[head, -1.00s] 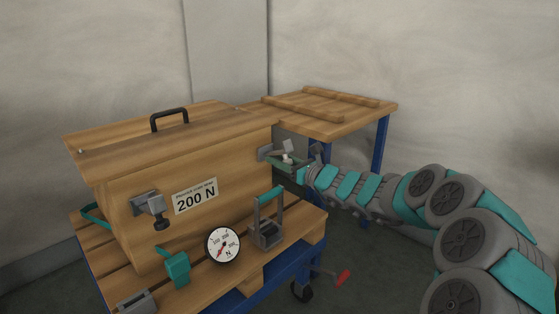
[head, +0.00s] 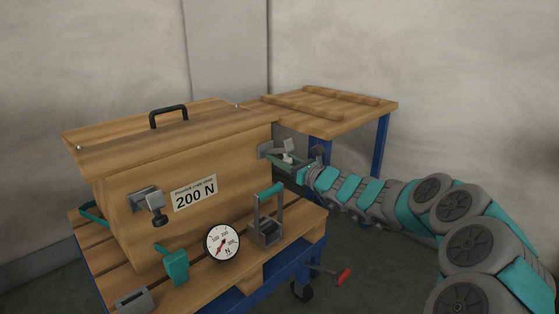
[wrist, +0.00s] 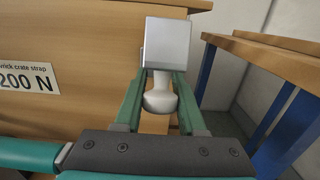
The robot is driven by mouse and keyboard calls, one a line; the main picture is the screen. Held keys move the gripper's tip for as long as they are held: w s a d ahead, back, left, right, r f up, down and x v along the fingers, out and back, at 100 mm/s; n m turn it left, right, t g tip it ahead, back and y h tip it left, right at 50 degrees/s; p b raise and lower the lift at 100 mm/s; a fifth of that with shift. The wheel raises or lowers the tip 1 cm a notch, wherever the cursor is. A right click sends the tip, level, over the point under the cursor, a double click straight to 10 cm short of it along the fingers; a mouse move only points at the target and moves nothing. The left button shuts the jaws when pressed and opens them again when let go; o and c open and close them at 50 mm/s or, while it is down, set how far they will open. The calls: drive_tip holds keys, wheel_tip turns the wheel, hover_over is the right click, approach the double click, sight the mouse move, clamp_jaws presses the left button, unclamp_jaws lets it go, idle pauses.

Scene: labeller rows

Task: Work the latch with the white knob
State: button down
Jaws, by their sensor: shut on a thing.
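The latch with the white knob sits at the right end of the wooden crate (head: 150,180). In the wrist view its pale metal plate (wrist: 167,42) stands upright, and the white knob (wrist: 160,97) is below it, between my green fingers. My gripper (head: 286,163) is shut on the white knob (head: 287,158). In the wrist view my gripper (wrist: 160,88) has one finger on each side of the knob. Another latch with a dark knob (head: 158,221) is on the crate's front face, left of the 200 N label (head: 194,193).
A round dial gauge (head: 222,243), a ratchet with a teal handle (head: 266,230) and a teal strap piece (head: 176,266) are on the slatted pallet at the crate's front. A wooden table with blue legs (head: 340,125) stands behind right. A red-ended pedal (head: 343,276) is low by the cart.

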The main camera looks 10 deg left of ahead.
drive_tip(key=c, duration=0.5)
unclamp_jaws()
drive_tip(key=v, duration=0.7)
drive_tip(key=shift+s+d, duration=0.25)
drive_tip(key=shift+d, duration=0.05)
drive_tip(key=shift+d+f, duration=0.1)
